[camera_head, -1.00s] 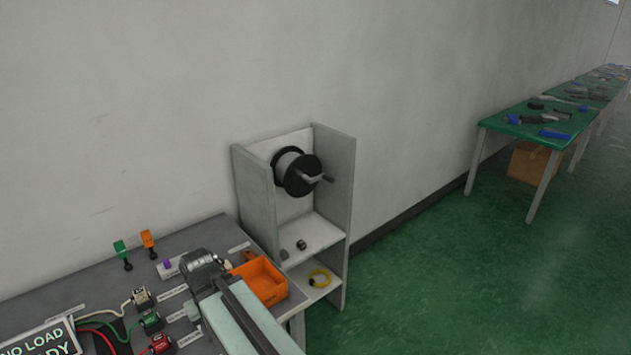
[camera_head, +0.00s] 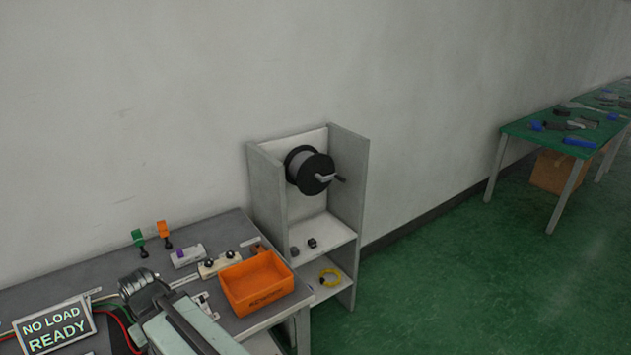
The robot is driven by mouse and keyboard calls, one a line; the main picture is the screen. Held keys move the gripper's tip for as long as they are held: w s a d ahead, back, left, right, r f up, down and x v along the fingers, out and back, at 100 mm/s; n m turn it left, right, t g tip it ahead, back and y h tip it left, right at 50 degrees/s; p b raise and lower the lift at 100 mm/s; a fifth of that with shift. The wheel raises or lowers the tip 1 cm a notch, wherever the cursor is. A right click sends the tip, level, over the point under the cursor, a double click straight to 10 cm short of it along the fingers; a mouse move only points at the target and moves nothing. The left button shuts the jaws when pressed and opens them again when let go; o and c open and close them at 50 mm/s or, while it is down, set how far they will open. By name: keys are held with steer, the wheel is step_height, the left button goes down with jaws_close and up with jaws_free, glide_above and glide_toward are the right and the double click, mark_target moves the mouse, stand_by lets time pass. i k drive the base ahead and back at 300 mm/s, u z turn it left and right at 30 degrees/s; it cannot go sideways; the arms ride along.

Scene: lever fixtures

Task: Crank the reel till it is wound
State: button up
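The reel (camera_head: 309,170) is a black-flanged spool with grey winding, mounted high between the side walls of a grey open shelf unit (camera_head: 267,195). Its crank handle (camera_head: 331,178) is on the front face, pointing right. How much is wound on it cannot be told. My arm (camera_head: 180,325) shows at the bottom left, over the bench and well apart from the reel. The end of my arm is not clearly shown and no gripper fingers can be made out.
The bench (camera_head: 215,233) holds an orange bin (camera_head: 257,284), a "NO LOAD READY" sign (camera_head: 54,328) and green and orange levers. A green table (camera_head: 560,130) stands at right. The green floor (camera_head: 430,270) between is clear.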

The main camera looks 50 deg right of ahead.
mark_target(313, 172)
steer(key=u, duration=0.15)
steer(key=k, duration=1.55)
steer(key=z, duration=0.6)
steer(key=i, duration=1)
steer(key=u, duration=0.05)
